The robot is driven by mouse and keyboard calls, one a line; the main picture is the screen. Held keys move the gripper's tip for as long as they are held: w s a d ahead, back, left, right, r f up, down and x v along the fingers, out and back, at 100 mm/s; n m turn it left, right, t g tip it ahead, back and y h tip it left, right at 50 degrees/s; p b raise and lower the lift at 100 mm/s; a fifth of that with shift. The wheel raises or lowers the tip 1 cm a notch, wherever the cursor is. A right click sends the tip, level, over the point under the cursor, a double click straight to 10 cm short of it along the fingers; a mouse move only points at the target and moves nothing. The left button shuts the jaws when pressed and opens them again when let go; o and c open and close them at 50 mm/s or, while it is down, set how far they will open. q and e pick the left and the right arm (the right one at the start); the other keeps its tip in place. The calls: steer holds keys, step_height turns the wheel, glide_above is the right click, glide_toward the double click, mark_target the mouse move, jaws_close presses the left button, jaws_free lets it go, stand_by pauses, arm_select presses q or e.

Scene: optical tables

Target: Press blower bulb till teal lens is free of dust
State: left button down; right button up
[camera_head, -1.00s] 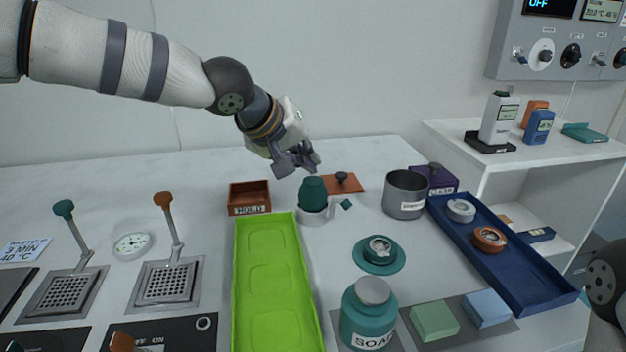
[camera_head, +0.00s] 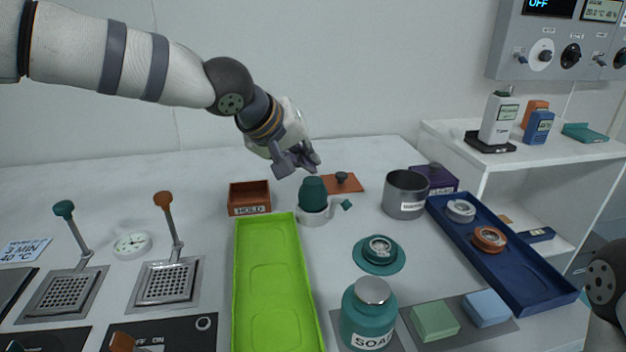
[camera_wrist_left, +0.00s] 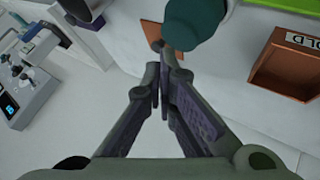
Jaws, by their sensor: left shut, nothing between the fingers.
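The teal blower bulb (camera_head: 313,192) stands upright in a pale round base with a small teal nozzle (camera_head: 346,205) pointing right. The lens (camera_head: 380,248) sits on a teal round dish (camera_head: 366,265) in front of the bulb; whether dust lies on it is too small to tell. My left gripper (camera_head: 298,162) is shut and empty, above and slightly behind the bulb, apart from it. In the left wrist view my shut fingertips (camera_wrist_left: 163,58) show just below the bulb (camera_wrist_left: 195,25) in the picture. My right gripper is not in view.
A brown HOLD box (camera_head: 249,198) is left of the bulb and a brown plate with a knob (camera_head: 342,180) behind it. A green tray (camera_head: 270,300), grey cup (camera_head: 405,194), blue tray (camera_head: 515,270) and soap bottle (camera_head: 368,318) stand around. Bare table surrounds the dish.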

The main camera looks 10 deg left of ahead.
mark_target(309, 179)
arm_select(q)
steer(key=shift+f, duration=0.15)
steer(key=shift+f, duration=0.3)
steer(key=shift+f, duration=0.95)
stand_by(0.8)
steer(key=shift+r, duration=1.35)
steer(key=shift+r+p, duration=0.3)
steer(key=shift+r, duration=2.25)
steer(key=shift+f, duration=0.1)
